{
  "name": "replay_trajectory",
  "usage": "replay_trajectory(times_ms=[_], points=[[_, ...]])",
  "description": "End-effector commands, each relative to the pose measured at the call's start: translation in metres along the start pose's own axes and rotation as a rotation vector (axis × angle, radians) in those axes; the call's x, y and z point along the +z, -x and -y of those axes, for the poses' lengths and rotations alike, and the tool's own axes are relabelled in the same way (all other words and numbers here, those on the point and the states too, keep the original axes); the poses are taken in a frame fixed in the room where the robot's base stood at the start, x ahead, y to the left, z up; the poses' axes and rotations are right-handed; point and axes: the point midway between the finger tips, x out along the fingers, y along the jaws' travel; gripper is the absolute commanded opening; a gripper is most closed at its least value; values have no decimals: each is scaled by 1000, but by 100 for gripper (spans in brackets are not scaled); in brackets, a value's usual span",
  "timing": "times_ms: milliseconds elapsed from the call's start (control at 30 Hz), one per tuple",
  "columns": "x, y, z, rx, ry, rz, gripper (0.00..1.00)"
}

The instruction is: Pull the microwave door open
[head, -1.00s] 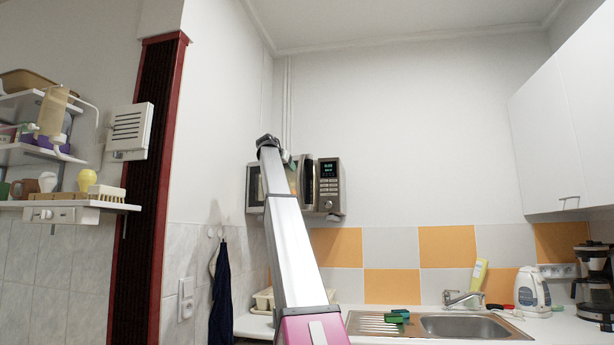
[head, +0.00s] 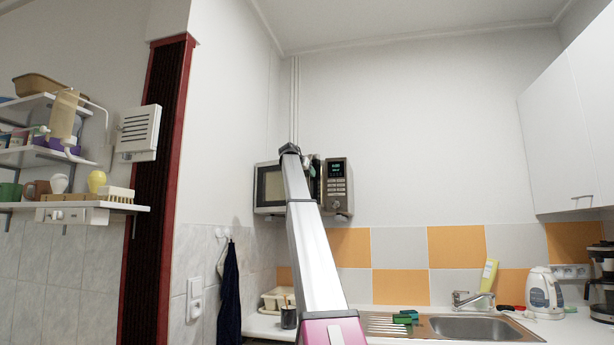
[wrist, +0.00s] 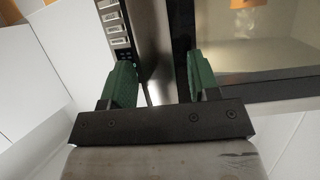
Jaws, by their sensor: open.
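The microwave hangs on the back wall, with its control panel (head: 337,183) on the right and its dark-windowed door (head: 271,187) on the left. The door looks shut, though my arm hides part of it. My gripper (wrist: 160,80) is open at the front of the microwave, and its green fingers point at it. In the wrist view a silver upright strip, seemingly the door handle (wrist: 151,45), lies between the fingers. The control buttons are left of it and the door window (wrist: 260,50) is right. I cannot tell whether either finger touches the strip. In the head view the gripper is mostly hidden behind my arm.
A white cabinet (head: 570,120) hangs at right. Shelves (head: 75,205) stand at left.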

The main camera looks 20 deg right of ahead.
Motion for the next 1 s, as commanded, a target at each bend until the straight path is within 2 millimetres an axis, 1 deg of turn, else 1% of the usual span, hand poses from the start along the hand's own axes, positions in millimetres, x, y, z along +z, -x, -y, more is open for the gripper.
replay_trajectory(times_ms=[100, 300, 333, 367, 400, 467, 500, 667, 767, 867, 967, 1000], points=[[0, -5, 0, -1, 0, 0, 55], [0, -5, 0, -1, 0, 0, 55], [0, -5, 0, -1, 0, 0, 49], [0, -5, 0, -1, 0, 0, 39], [0, -5, 0, 0, 0, 0, 26], [0, -5, 0, 0, 0, 0, 6], [0, -5, 0, 0, 0, 0, 0], [1, -4, 0, 3, -1, 0, 0], [3, 2, 1, 17, -6, 0, 0], [8, 13, 4, 45, -18, 0, 0], [16, 30, 8, 91, -36, 0, 0], [20, 39, 10, 113, -46, 1, 0]])
